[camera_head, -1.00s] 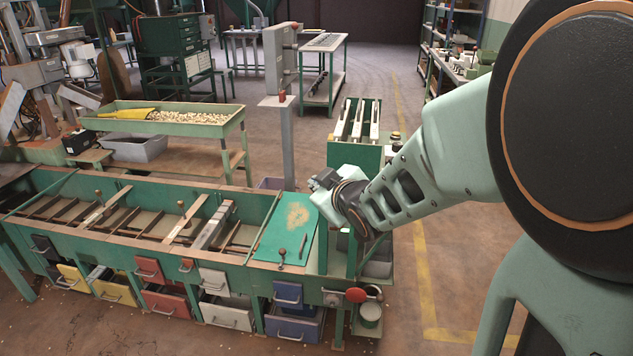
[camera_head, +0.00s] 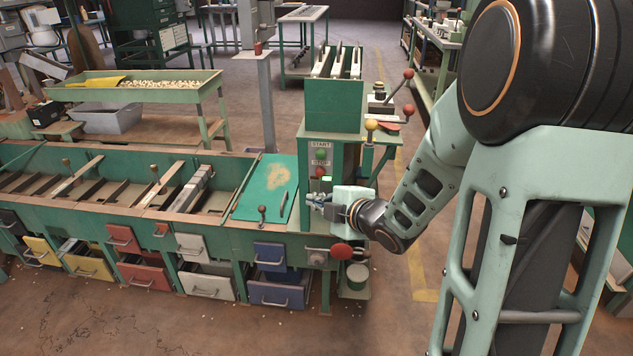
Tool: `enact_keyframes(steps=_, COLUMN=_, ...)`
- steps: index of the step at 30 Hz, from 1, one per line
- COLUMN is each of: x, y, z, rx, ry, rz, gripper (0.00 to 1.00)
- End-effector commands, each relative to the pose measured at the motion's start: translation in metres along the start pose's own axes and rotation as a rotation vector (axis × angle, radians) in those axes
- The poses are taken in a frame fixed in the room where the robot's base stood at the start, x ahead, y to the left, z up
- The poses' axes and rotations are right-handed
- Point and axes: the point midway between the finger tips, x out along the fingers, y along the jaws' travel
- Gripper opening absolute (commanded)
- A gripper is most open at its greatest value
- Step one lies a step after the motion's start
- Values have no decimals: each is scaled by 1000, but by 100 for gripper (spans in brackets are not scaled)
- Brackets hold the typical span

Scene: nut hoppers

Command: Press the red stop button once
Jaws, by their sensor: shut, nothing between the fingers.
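The red stop button (camera_head: 320,172) sits on the front of a green upright panel (camera_head: 333,108), under a STOP label. A green start button (camera_head: 321,154) is just above it, under a START label. My gripper (camera_head: 312,198) is shut and empty. In the picture it is just below the red button, its fingers pointing left. Whether it touches the panel cannot be told. The red button is in plain view.
A green bench (camera_head: 215,240) with open channels and coloured drawers runs to the left. A large red knob (camera_head: 341,251) is below my gripper. Levers with a yellow knob (camera_head: 370,124) and red knobs stand at the right.

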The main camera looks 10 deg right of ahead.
Motion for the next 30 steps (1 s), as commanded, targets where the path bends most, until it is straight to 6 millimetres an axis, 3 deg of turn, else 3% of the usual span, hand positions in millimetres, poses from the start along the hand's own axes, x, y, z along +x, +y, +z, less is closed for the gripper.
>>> enact_keyframes(steps=17, x=2, y=-3, z=4, rx=-18, ry=8, rz=1, gripper=0)
enact_keyframes(steps=30, x=40, y=26, z=31, rx=-16, ry=6, rz=0, gripper=0)
